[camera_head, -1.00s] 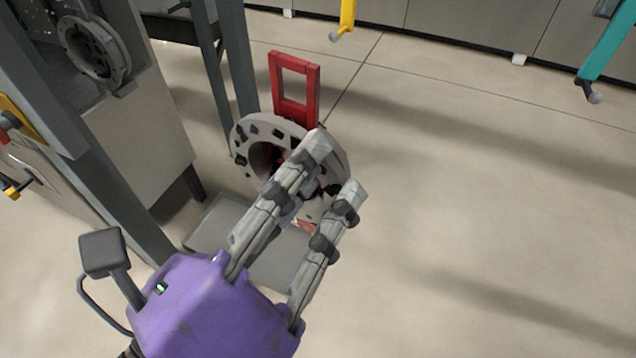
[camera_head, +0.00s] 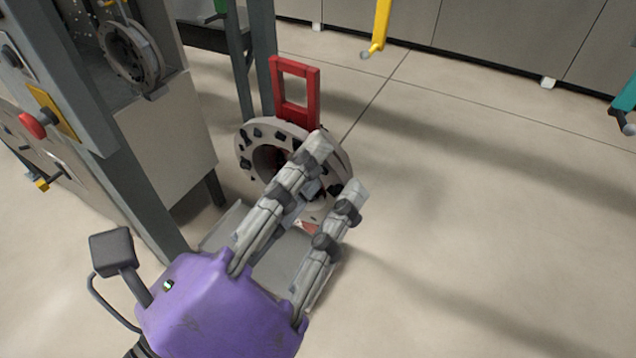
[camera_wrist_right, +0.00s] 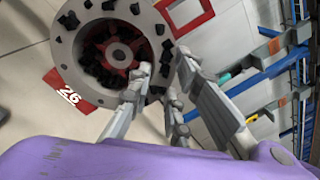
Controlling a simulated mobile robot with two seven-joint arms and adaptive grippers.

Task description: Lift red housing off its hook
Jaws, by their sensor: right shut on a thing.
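The red housing (camera_head: 245,152) is a pale grey flanged ring with dark bolts, topped by a red rectangular frame (camera_head: 296,100). In the right wrist view the housing (camera_wrist_right: 67,38) shows a red spoked hub inside and a red tag (camera_wrist_right: 70,91) marked 26. My right gripper (camera_head: 335,170) is shut on the housing, its two fingers at the rim on the near right side. The fingers (camera_wrist_right: 163,72) hide part of the rim, and the exact contact is hard to see. No hook shows through the red frame. My left gripper is out of view.
A grey machine (camera_head: 165,130) with a red button (camera_head: 32,125) stands close at left. A yellow hook (camera_head: 381,28) and a teal hook (camera_head: 625,103) hang farther back. A grey plate (camera_head: 290,262) lies below the housing. The floor at right is clear.

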